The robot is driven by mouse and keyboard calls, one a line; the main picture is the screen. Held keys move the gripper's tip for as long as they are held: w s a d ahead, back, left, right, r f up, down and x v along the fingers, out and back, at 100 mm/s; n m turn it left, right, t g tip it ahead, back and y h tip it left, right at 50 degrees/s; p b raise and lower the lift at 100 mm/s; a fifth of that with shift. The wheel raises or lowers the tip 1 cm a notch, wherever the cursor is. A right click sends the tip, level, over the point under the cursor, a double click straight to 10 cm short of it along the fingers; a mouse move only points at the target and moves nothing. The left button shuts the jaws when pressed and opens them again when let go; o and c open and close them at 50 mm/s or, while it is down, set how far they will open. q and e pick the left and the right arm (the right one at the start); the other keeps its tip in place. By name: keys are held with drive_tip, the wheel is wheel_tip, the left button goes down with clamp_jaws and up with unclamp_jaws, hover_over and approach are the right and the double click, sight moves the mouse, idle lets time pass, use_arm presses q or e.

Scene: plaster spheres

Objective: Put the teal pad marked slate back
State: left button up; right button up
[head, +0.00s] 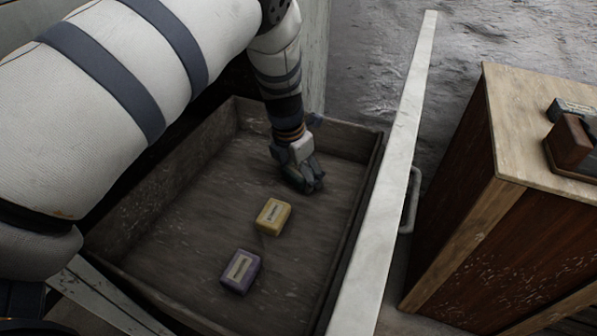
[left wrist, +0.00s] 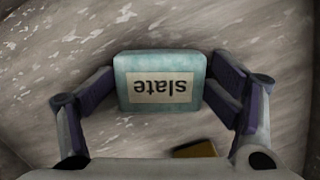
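My left gripper (head: 312,184) reaches down into the open wooden drawer (head: 185,205), near its far right part. In the left wrist view the teal pad (left wrist: 162,68) sits between the fingers, its pale label reading "slate" upside down. The fingertips (left wrist: 161,85) press against its two sides, so the gripper looks shut on it. In the head view the pad is hidden by the gripper. I cannot tell whether its underside touches the drawer floor. My right gripper is not in view.
A yellow pad (head: 273,216) and a purple pad (head: 241,271) lie in the drawer, nearer than my gripper. The pale drawer front (head: 392,190) with a handle runs along the right. A wooden cabinet (head: 480,220) stands beyond. The drawer's left part is bare.

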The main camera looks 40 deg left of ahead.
sight(292, 174)
use_arm(q)
wheel_tip(292, 174, up, 13)
drive_tip(key=s+p, duration=0.1)
drive_tip(key=p, duration=0.1)
drive_tip(key=shift+s+a, duration=0.2)
drive_tip(key=shift+s, duration=0.2)
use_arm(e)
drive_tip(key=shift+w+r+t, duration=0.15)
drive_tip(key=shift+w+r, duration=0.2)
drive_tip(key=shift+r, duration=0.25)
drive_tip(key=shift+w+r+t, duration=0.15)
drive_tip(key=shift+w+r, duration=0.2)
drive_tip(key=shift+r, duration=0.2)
